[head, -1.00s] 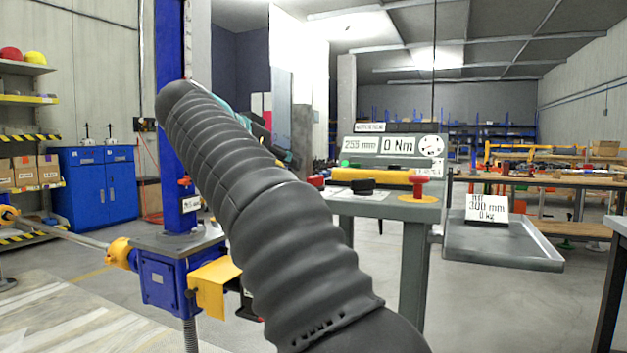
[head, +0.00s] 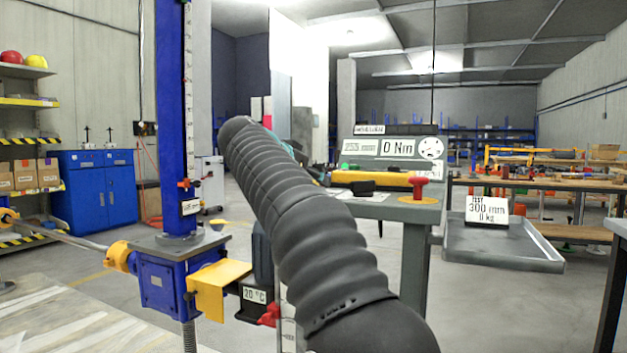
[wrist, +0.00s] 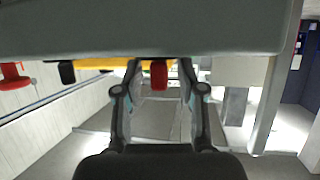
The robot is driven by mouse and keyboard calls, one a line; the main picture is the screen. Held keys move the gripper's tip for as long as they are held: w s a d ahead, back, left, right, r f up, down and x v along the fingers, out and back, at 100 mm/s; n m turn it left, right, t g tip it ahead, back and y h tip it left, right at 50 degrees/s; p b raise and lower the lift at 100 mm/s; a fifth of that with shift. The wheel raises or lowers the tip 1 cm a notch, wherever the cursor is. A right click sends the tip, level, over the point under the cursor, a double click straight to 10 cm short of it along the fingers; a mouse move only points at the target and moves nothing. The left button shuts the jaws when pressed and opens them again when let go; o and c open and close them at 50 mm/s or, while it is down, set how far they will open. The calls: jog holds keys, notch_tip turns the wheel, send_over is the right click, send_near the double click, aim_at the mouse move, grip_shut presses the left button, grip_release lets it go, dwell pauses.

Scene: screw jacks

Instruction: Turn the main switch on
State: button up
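A red switch knob (wrist: 158,75) is in the wrist view, on the edge of the grey console (wrist: 230,35). I take it for the main switch; no label on it is readable. My gripper (wrist: 159,68) is open, with one finger on each side of the knob in the picture. I cannot tell whether the fingertips are level with it or short of it. No contact shows. In the head view the console (head: 385,208) stands behind my arm, which hides the red knob and most of my gripper.
On the console are a black knob (head: 362,187), a red mushroom-shaped button (head: 421,184) on a yellow disc, a yellow bar (head: 370,178) and displays reading 255 mm and 0 Nm (head: 398,147). A grey tray (head: 490,245) sits right. A blue screw jack (head: 172,275) stands left.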

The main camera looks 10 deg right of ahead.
grip_shut()
jog(key=shift+s+d+f+n+t+y+b, duration=0.15)
jog(key=shift+n+t+y+b, duration=0.25)
jog(key=shift+b, duration=0.35)
jog(key=shift+n+t+y+b, duration=0.35)
jog(key=shift+n+t+y, duration=0.25)
jog(key=shift+n, duration=0.2)
grip_release()
jog(key=v, duration=1.2)
jog(key=shift+r, duration=0.25)
